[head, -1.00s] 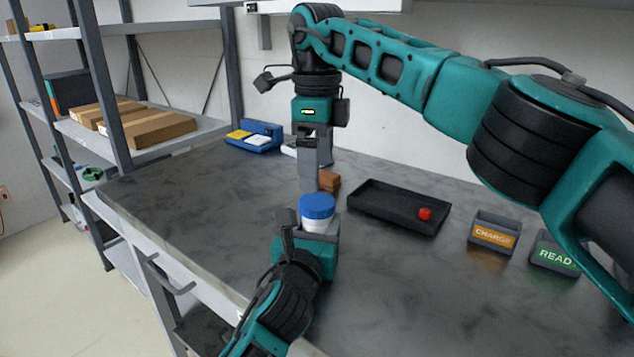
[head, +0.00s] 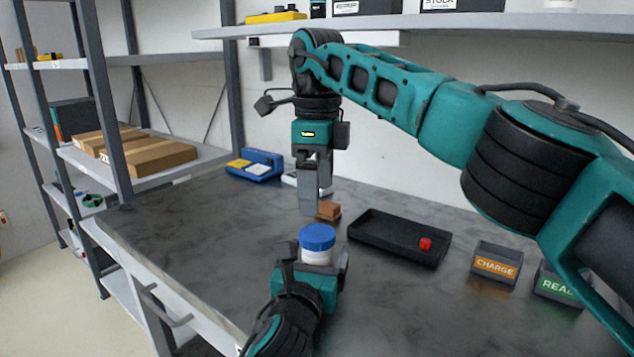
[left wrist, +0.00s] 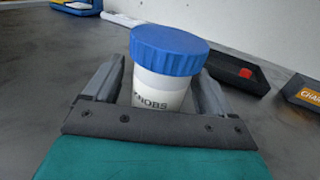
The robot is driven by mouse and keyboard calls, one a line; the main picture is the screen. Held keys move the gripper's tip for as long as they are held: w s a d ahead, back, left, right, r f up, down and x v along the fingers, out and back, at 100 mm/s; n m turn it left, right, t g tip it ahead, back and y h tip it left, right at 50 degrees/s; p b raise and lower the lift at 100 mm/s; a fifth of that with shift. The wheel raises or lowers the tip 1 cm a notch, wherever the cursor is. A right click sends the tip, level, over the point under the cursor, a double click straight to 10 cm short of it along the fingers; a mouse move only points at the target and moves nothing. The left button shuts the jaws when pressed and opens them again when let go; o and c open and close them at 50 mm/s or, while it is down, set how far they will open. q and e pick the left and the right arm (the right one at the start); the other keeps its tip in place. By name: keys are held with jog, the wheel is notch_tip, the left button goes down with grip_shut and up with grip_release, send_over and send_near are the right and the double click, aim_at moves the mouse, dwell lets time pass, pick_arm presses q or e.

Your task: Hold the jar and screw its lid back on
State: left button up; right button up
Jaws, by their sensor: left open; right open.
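The white jar (head: 316,257) stands upright on the dark bench with the blue lid (head: 318,237) on its top. In the left wrist view the jar (left wrist: 160,89) shows part of a label reading "NOBS", and the blue lid (left wrist: 169,48) sits on it; I cannot tell how tightly. My left gripper (head: 314,262) is open, with its fingers on either side of the jar; in the left wrist view gaps show beside it. My right gripper (head: 309,205) is open, points down and is empty above and behind the lid. The jar's base is hidden.
A black tray (head: 385,251) with a red piece (head: 425,244) lies right of the jar. A brown block (head: 328,210) is behind it. A blue case (head: 255,165) is at the back. The bench left of the jar is clear.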

pick_arm(q)
jog(key=p+v, duration=0.2)
jog(key=v, duration=1)
jog(key=shift+s+a, duration=0.1)
jog(key=shift+s, duration=0.35)
